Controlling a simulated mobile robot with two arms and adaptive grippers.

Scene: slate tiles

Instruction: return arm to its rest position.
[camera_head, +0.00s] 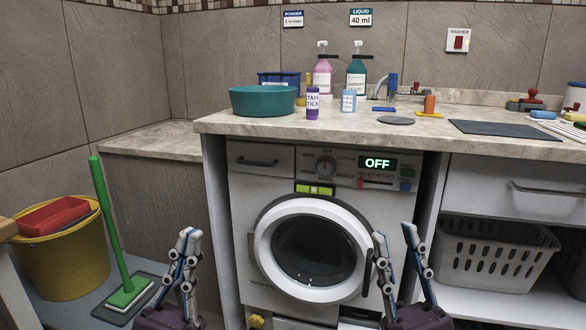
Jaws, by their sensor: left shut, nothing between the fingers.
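My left gripper (187,237) is low in front, left of the washing machine (242,225), with its fingers together and nothing between them. My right gripper (394,235) is low in front of the machine's right edge, with its fingertips apart and no object seen between them. Both grippers point upward, below the countertop level. Parts of both arms below the grippers are cut off by the bottom edge of the picture.
The countertop (270,125) holds a teal basin (262,100), bottles and small items. The machine's display (377,163) reads OFF. A green squeegee (115,235) and yellow bucket (65,265) stand left. A grey basket (490,255) is on the right shelf.

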